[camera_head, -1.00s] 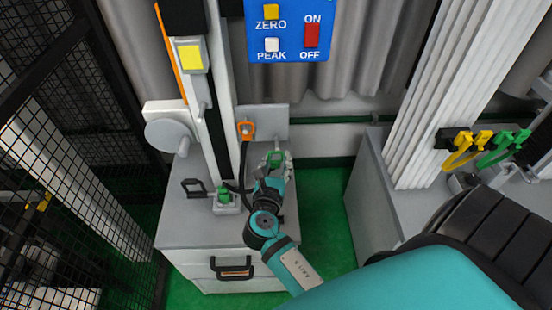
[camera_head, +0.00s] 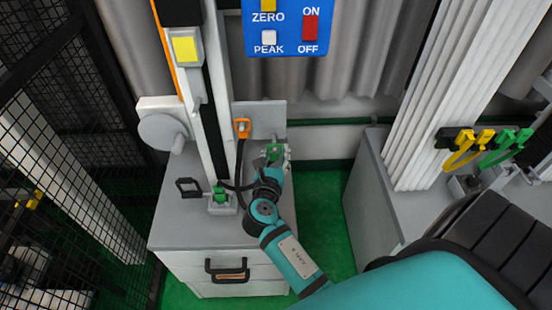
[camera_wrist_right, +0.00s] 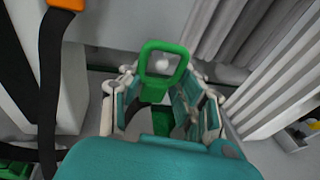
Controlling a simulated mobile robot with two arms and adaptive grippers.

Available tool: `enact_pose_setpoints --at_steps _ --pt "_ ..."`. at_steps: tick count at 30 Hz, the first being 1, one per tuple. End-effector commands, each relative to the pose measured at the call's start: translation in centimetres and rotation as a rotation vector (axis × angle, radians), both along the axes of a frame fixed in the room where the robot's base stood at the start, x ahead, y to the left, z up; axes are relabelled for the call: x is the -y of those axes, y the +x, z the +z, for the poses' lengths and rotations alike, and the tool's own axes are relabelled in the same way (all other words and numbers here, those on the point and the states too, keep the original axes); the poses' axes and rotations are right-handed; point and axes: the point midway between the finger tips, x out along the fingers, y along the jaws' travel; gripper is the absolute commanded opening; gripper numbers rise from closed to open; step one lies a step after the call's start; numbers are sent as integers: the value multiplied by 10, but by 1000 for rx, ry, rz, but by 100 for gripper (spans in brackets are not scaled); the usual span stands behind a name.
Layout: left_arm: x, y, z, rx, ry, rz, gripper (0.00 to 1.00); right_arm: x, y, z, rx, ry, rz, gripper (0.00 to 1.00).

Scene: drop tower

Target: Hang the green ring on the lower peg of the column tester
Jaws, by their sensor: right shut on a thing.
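My right gripper (camera_head: 274,158) is shut on the green ring (camera_head: 275,151), in front of the lower right part of the grey plate (camera_head: 262,112) beside the column tester (camera_head: 211,120). In the right wrist view the green ring (camera_wrist_right: 181,73) stands up between the fingers (camera_wrist_right: 164,100). A pale round peg tip (camera_wrist_right: 163,65) shows through its opening; I cannot tell whether the ring is around the peg or just in front of it. An orange ring (camera_head: 242,127) hangs on the plate's upper left, with a black strap below it. My left gripper is not in view.
The tester stands on a grey cabinet (camera_head: 180,226) with a green clamp (camera_head: 220,195) and a black handle (camera_head: 188,187) at its foot. A mesh fence (camera_head: 62,130) is at left. Yellow clips (camera_head: 461,150) and green clips (camera_head: 505,148) hang at right.

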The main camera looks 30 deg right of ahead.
Motion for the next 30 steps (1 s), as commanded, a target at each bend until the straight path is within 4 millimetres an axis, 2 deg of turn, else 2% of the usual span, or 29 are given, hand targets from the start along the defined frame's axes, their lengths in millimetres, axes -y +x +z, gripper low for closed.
enact_pose_setpoints --at_steps 13,30 --pt "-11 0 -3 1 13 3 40 11 18 -4 1 -1 1 24" --pt "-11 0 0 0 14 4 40 13 22 -8 2 0 1 24"
